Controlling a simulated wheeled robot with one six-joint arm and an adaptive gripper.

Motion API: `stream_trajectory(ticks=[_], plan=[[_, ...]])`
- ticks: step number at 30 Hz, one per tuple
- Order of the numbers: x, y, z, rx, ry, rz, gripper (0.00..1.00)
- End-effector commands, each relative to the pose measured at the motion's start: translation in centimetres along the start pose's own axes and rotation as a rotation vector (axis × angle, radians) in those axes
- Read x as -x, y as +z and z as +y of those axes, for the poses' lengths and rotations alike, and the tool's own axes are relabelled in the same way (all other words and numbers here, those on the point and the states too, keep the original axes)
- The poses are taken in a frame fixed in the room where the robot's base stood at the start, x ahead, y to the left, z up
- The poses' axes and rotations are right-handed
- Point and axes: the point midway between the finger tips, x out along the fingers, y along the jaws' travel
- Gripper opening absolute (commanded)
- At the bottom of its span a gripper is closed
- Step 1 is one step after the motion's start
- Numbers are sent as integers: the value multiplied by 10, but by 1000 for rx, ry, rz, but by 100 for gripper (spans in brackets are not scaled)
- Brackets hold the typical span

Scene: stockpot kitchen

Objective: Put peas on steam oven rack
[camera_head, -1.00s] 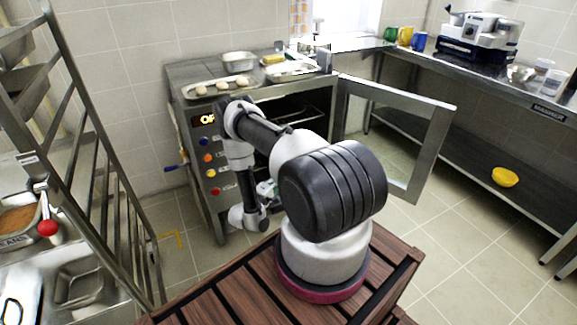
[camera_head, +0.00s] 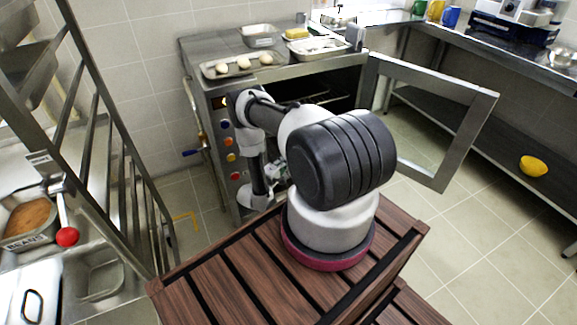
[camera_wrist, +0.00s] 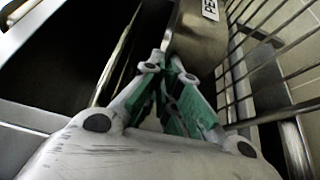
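In the wrist view, a metal pan (camera_wrist: 196,38) with a label starting "PE" runs up from my fingertips to the top edge. My gripper (camera_wrist: 170,66) has its green-padded fingers close together at the pan's near end and appears shut on it. The pan's contents are out of sight. In the head view, part of my gripper (camera_head: 277,172) shows beside my arm, in front of the oven; the pan is hidden there. The steam oven (camera_head: 215,105) has its glass door (camera_head: 485,115) swung open to the right. Its dark inside is partly blocked by my arm.
A wire rack (camera_wrist: 262,60) stands close on the right in the wrist view. A tray of dough balls (camera_head: 215,70) lies on the oven. A tall metal rack (camera_head: 110,130) and a beans pan (camera_head: 30,222) are at left. Floor by the yellow bowl (camera_head: 533,165) is clear.

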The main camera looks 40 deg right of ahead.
Motion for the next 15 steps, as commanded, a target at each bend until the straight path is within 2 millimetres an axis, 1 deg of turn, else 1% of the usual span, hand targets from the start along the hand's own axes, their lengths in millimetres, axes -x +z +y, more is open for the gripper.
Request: stream_trajectory(ticks=[2, 9, 12, 15], plan=[[0, 0, -6, 0, 3, 0, 0], [1, 0, -39, -1, 2, 0, 0], [1, -1, -44, -2, 3, 0, 0], [1, -1, -44, -2, 3, 0, 0]])
